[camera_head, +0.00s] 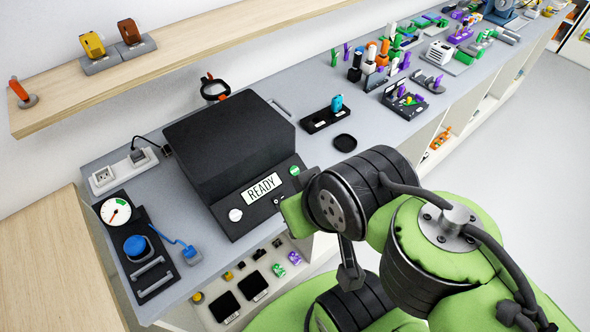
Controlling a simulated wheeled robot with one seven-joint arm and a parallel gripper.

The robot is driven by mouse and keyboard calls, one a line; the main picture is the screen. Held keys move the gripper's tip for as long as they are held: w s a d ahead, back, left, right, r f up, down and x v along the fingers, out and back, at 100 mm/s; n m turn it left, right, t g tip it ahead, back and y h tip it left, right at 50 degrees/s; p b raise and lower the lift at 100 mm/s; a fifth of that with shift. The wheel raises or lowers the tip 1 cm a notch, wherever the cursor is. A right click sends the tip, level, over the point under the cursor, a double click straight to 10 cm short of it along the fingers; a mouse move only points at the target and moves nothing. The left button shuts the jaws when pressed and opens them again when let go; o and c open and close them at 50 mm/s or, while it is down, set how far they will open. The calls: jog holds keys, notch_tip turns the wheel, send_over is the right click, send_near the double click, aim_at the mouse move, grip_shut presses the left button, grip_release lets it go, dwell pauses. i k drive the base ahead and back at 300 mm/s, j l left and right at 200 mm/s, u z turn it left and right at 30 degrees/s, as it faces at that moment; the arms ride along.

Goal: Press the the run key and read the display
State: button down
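The black machine (228,140) stands on the grey bench. Its sloped front panel carries a white display (262,188) that reads READY. A round green key (295,171) with a small pale mark sits at the panel's upper right. A round white knob or key (235,215) sits at the lower left. I cannot read which one is the run key. My green and black arm comes in from the lower right, and its green end part overlaps the panel's right edge. I cannot make out my gripper's fingers.
A gauge board with a blue knob (134,245) lies left of the machine. A socket strip (125,170) is behind it. A black tray (326,117) with a blue piece and a dark round dish (345,143) lie to the right. Many small parts crowd the far bench. A wooden shelf (190,45) runs above.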

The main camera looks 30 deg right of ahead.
aim_at(294, 171)
jog(key=k+l+u, duration=0.1)
jog(key=u, duration=0.4)
jog(key=k+l+u, duration=0.15)
jog(key=l+u, duration=0.15)
jog(key=u, duration=0.15)
jog(key=k+l+u, duration=0.1)
jog(key=u, duration=0.4)
jog(key=k+u, duration=0.2)
jog(key=u, duration=0.3)
jog(key=k+u, duration=0.2)
jog(key=u, duration=0.25)
